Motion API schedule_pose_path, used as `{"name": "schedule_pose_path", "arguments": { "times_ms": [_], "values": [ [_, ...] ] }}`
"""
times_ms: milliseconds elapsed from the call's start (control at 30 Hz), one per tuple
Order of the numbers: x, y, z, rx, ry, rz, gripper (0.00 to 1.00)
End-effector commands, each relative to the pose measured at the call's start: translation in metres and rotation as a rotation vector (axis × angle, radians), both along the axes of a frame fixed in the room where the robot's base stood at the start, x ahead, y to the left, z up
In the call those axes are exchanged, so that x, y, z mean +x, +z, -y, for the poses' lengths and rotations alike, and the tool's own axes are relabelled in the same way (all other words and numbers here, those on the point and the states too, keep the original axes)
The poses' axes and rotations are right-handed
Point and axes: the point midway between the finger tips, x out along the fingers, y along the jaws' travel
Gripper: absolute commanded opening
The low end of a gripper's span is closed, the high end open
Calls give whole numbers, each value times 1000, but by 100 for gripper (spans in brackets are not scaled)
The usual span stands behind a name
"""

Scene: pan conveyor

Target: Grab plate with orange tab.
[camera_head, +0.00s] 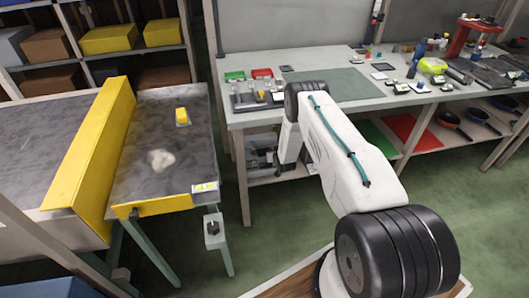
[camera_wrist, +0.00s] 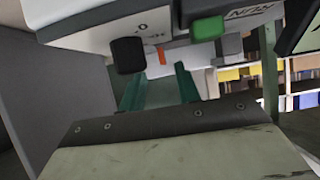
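A small orange tab (camera_wrist: 161,57) shows in the wrist view, just right of a black knob on a white machine panel. I cannot make out clearly what plate it belongs to. In the head view a small orange spot (camera_head: 261,96) shows among the small items in a dark tray on the workbench, too small to identify. My arm reaches from the lower right towards the bench's front edge.
The workbench (camera_head: 350,106) holds small parts, a green mat and a red stand. In the wrist view, a black knob (camera_wrist: 128,55) and a green button (camera_wrist: 208,28) are close.

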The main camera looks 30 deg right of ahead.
Motion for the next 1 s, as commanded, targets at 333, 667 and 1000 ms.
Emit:
{"name": "schedule_pose_path", "arguments": {
  "times_ms": [333, 667, 1000],
  "values": [
    [38, -21, 5, 0, 3, 1, 33],
    [41, -22, 5, 1, 3, -1, 24],
    [41, -21, 5, 1, 3, 0, 0]
  ]
}}
